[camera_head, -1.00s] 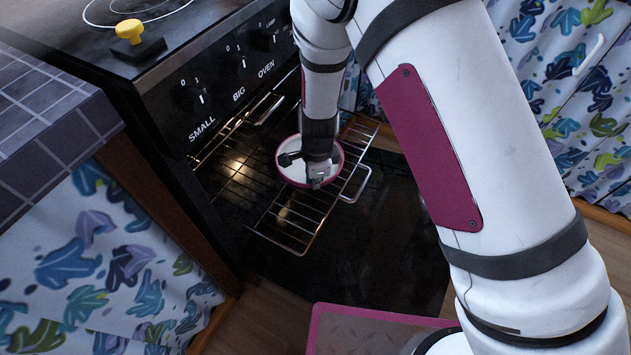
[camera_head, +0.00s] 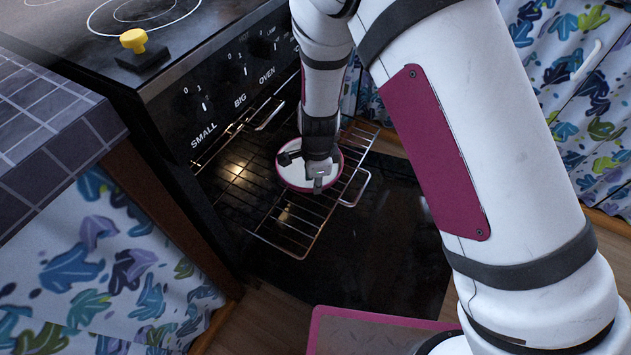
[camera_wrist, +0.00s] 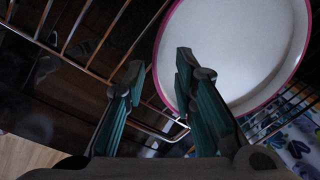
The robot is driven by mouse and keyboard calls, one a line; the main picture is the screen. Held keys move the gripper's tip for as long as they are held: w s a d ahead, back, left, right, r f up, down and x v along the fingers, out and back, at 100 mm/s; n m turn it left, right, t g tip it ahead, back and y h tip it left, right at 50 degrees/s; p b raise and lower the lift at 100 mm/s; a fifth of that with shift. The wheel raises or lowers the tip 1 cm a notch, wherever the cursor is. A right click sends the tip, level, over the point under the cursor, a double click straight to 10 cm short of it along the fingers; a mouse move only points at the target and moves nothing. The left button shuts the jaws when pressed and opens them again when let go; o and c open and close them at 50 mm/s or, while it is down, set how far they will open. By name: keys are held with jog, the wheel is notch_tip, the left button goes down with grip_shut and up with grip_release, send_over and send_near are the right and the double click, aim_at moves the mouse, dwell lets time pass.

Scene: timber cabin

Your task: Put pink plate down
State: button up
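The pink plate (camera_head: 296,180) is white with a pink rim. It appears to lie on the pulled-out wire oven rack (camera_head: 285,238), partly covered by my gripper (camera_head: 318,178). In the wrist view the plate (camera_wrist: 250,50) fills the upper right, over the rack bars. My gripper (camera_wrist: 160,68) is open there, its two fingers apart. The right finger overlaps the plate's surface, and the left finger is outside the rim, with the plate's edge showing in the gap. No firm contact between fingers and plate is visible.
The oven front with knobs (camera_head: 235,75) rises behind the rack, and the dark open oven door (camera_head: 385,235) is below it. A tiled counter (camera_head: 45,125) is at left. A yellow knob-like object (camera_head: 134,40) sits on the stove top. Patterned curtains (camera_head: 560,100) hang at right.

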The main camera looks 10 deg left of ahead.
notch_tip(320, 180, up, 10)
jog(key=s+p, duration=0.1)
jog(key=p, duration=0.2)
jog(key=shift+d, duration=0.2)
jog(key=s+d+r+n+g+y, duration=0.1)
jog(key=s+d+r+n, duration=0.2)
jog(key=s+d+r, duration=0.55)
jog(key=s+d+r+n+y, duration=0.1)
jog(key=d+r+n, duration=0.35)
jog(key=r, duration=0.85)
jog(key=s+d+r+n+h, duration=0.1)
jog(key=s+d+r+n, duration=0.2)
jog(key=s+d, duration=0.3)
jog(key=s+d+r+n+h, duration=0.1)
jog(key=s+d+r+n, duration=0.2)
jog(key=s+d, duration=0.4)
jog(key=s, duration=0.7)
jog(key=shift+s+r, duration=0.35)
jog(key=shift+d+n, duration=0.1)
jog(key=shift+n, duration=0.15)
